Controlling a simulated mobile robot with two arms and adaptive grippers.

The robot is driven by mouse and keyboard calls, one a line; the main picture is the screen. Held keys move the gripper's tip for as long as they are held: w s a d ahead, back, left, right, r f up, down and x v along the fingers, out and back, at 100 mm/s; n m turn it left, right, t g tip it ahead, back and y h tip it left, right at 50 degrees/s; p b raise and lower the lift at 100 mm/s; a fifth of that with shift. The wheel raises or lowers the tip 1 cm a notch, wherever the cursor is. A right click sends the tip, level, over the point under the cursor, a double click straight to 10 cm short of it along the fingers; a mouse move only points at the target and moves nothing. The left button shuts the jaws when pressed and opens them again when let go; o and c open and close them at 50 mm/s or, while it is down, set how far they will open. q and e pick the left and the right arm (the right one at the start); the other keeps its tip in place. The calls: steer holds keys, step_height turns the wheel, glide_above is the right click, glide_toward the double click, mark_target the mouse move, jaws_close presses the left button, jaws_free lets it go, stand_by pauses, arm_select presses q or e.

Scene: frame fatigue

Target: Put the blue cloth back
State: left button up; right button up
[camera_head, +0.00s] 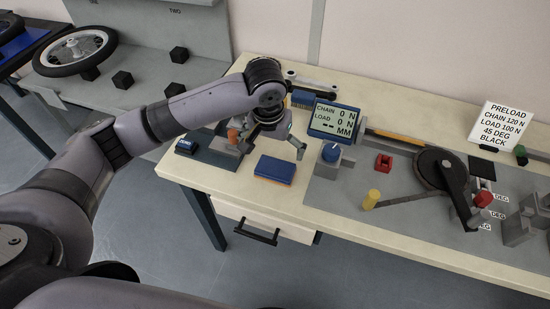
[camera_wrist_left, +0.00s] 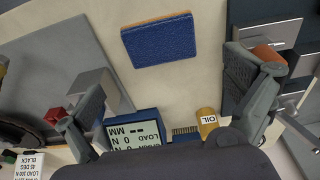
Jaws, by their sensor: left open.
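The blue cloth (camera_head: 275,169) looks like a flat, folded rectangle with an orange edge. It lies on the pale table near the front edge. It also shows whole at the top of the left wrist view (camera_wrist_left: 158,42). My left gripper (camera_head: 272,147) is open and empty above the table, just behind the cloth and apart from it. In the left wrist view its two fingers stand wide apart, with the cloth beyond the gap between them. My right gripper is not in view.
A dark tray (camera_head: 205,152) with an orange-topped item lies left of the cloth. An oil bottle (camera_wrist_left: 207,122) is close to the gripper.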

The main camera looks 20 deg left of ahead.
arm_select(q)
steer(key=shift+s+r, duration=0.15)
steer(key=shift+r, duration=0.65)
steer(key=shift+s+r, duration=0.1)
steer(key=shift+r, duration=0.7)
